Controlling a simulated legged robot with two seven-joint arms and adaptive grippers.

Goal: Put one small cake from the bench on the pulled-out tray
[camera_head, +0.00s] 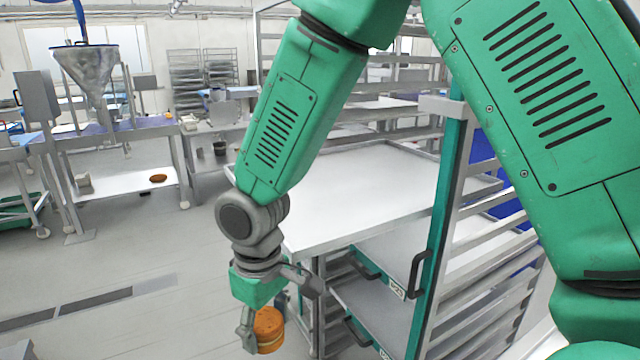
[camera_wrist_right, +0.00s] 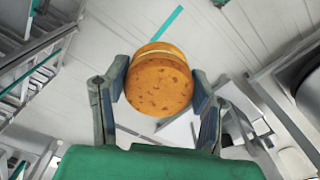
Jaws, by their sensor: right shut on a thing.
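My right gripper (camera_head: 270,322) hangs low at the front, left of the pulled-out tray. It is shut on a small round orange-brown cake (camera_head: 268,338). In the right wrist view the cake (camera_wrist_right: 160,85), layered with a pale filling, sits between the two fingers (camera_wrist_right: 158,92). The pulled-out tray (camera_head: 350,190) is a wide, flat, pale sheet reaching out of the rack; its visible top is bare. The cake is below the tray's level and apart from it in the head view. My left gripper is not in view. The bench cannot be made out with certainty.
The tray rack (camera_head: 430,225) with green upright and dark handles stands right of the pulled-out tray. Lower trays (camera_head: 365,305) show beneath it. A steel table with a funnel (camera_head: 90,75) stands far left; a brown round item (camera_head: 158,179) lies on its shelf. Left floor is mostly clear.

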